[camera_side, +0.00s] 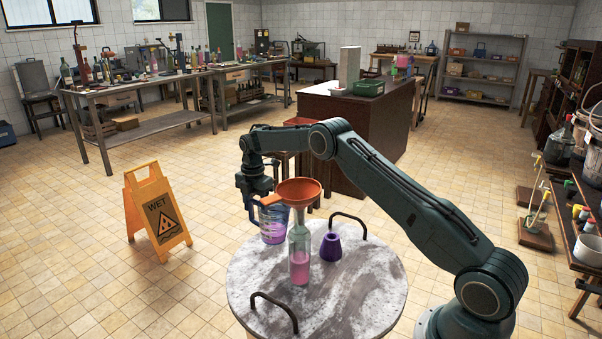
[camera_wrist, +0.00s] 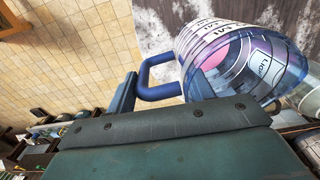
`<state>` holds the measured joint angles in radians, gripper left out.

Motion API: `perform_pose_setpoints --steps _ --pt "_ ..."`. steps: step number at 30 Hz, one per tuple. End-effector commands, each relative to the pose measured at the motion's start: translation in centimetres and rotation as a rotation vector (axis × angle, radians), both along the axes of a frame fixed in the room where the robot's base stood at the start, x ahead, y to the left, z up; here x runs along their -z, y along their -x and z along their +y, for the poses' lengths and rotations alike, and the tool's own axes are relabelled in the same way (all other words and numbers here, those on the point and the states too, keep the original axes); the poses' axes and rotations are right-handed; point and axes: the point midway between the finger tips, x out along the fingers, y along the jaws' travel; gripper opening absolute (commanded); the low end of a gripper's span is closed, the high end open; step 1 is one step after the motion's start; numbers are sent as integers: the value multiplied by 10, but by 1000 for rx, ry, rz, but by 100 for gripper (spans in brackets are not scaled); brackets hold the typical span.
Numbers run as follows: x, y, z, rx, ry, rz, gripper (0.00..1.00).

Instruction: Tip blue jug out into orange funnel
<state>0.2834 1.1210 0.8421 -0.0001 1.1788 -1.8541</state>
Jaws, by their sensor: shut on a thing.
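The blue jug (camera_side: 273,226) is a clear measuring jug with a blue handle and pink-purple liquid inside. My gripper (camera_side: 258,198) is shut on its handle, which shows in the wrist view (camera_wrist: 149,76) beside the jug's printed wall (camera_wrist: 222,42). The jug looks near upright, just left of the bottle; whether its base touches the table is hard to tell. The orange funnel (camera_side: 298,190) sits in the neck of a clear bottle (camera_side: 300,245) with pink liquid in its lower part. The funnel partly hides the jug's rim in the side view.
The bottle stands on a round marble-look top (camera_side: 352,290) with two dark handles (camera_side: 275,307). A purple cone-shaped piece (camera_side: 331,247) stands right of the bottle. A yellow wet-floor sign (camera_side: 157,212) stands on the floor at left. The top's front is clear.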

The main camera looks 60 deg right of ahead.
Motion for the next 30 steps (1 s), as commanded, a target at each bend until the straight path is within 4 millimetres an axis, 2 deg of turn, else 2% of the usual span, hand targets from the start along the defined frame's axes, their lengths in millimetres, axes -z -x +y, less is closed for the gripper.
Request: perform_pose_setpoints --steps 3,14,24,30 --pt "9 0 0 0 0 -1 10" --pt "17 0 0 0 0 -1 10" --pt "49 0 0 0 0 -1 10" --pt "51 -1 0 0 1 -2 10"
